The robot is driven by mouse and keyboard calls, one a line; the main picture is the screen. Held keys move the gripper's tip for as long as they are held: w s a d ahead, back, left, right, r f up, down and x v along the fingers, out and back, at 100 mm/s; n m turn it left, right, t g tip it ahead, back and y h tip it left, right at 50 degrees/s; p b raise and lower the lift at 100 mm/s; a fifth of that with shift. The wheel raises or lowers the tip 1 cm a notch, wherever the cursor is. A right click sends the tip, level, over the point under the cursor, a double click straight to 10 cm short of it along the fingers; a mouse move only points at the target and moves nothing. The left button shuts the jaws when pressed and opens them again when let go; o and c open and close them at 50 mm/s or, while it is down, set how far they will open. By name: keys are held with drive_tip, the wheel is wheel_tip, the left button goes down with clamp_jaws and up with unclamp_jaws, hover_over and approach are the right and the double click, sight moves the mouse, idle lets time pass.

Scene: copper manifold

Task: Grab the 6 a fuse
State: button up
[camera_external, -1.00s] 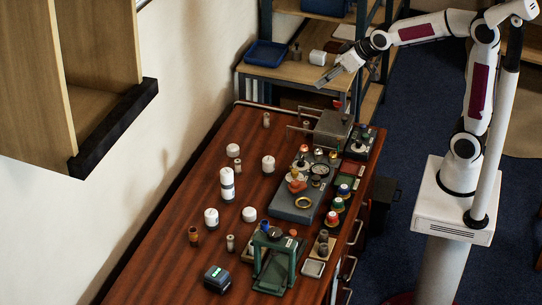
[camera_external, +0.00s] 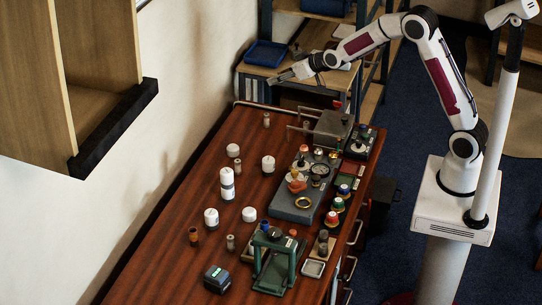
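Several small fuse-like cylinders stand on the brown table (camera_external: 150,268). No 6 A marking is legible, so I cannot tell which one is the 6 A fuse. A small grey cylinder (camera_external: 266,119) stands near the far end, another (camera_external: 237,164) is by the white jars, and a third (camera_external: 230,242) is near the front. A brown cylinder (camera_external: 193,236) stands at the front left. My gripper (camera_external: 272,81) is above the table's far end, up and behind the far grey cylinder in the picture. It appears empty; its finger opening is too small to judge.
Several white jars, such as a tall one (camera_external: 227,185), stand mid-table. A grey block with gauges (camera_external: 283,206), a grey metal box (camera_external: 332,127), a green frame (camera_external: 272,262) and a dark device with a green display (camera_external: 217,279) crowd the right and front. A blue tray (camera_external: 265,54) is behind.

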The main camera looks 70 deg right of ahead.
drive_tip(key=w+d+f+t+h, duration=0.1)
drive_tip(key=w+d+f, duration=0.55)
drive_tip(key=f, duration=0.25)
drive_tip(key=m+t+h, duration=0.1)
drive_tip(key=m+h, duration=0.1)
hover_over(267, 114)
drive_tip(key=s+a, duration=0.1)
drive_tip(key=s, duration=0.1)
wheel_tip(267, 114, down, 11)
drive_tip(key=shift+s, duration=0.15)
drive_tip(key=shift+a, duration=0.15)
drive_tip(key=shift+f, duration=1.7)
drive_tip(key=shift+f, duration=1.8)
drive_tip(key=shift+x, duration=1.45)
